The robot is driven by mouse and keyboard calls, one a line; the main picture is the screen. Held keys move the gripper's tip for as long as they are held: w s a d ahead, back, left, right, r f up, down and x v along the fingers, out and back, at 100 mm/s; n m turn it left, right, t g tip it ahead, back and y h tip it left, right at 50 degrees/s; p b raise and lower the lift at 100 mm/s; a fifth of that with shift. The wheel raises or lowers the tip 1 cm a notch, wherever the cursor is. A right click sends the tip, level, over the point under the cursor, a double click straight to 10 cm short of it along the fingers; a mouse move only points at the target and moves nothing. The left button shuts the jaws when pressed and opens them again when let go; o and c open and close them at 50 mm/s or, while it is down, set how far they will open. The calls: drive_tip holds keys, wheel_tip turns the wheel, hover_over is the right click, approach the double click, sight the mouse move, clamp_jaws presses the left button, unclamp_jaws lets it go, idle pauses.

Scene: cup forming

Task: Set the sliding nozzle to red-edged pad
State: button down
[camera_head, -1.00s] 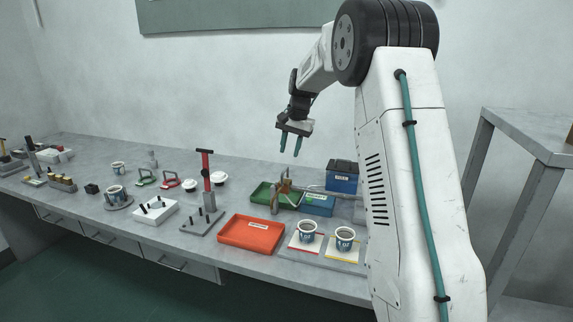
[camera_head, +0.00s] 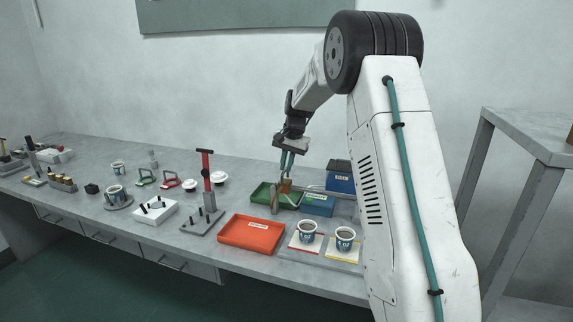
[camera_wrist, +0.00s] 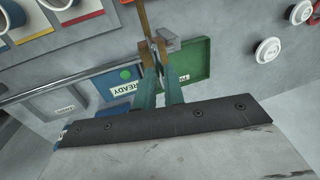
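The sliding nozzle (camera_head: 275,201) is a grey spout on a horizontal metal rail, with a brown upright part (camera_head: 285,186), over the green tray at the back. It shows in the wrist view as a grey block (camera_wrist: 168,42) with a brown bar. The red-edged pad (camera_head: 292,244) lies at the front with a cup (camera_head: 307,231) on it, and also shows at upper left in the wrist view (camera_wrist: 88,20). My gripper (camera_head: 286,168) points down just above the brown part. Its teal fingers (camera_wrist: 154,52) stand apart at the nozzle; contact cannot be told.
A yellow-edged pad (camera_head: 343,256) with a second cup (camera_head: 345,238) lies right of the red-edged pad. An orange tray (camera_head: 250,234) is to the left. The green tray (camera_head: 262,194), blue READY box (camera_head: 318,206) and dark blue box (camera_head: 341,182) stand near the rail (camera_wrist: 62,86).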

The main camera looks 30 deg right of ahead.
drive_tip(key=s+d, duration=0.2)
drive_tip(key=s, duration=0.1)
drive_tip(key=s+d, duration=0.2)
drive_tip(key=s, duration=0.1)
drive_tip(key=s+d, duration=0.3)
drive_tip(key=shift+d, duration=0.1)
drive_tip(key=c, duration=1.5)
unclamp_jaws()
drive_tip(key=r, duration=0.5)
drive_tip(key=s+d+r, duration=0.1)
drive_tip(key=r, duration=0.1)
drive_tip(key=shift+s+r, duration=0.1)
drive_tip(key=shift+r, duration=0.25)
drive_tip(key=shift+s+a, duration=0.1)
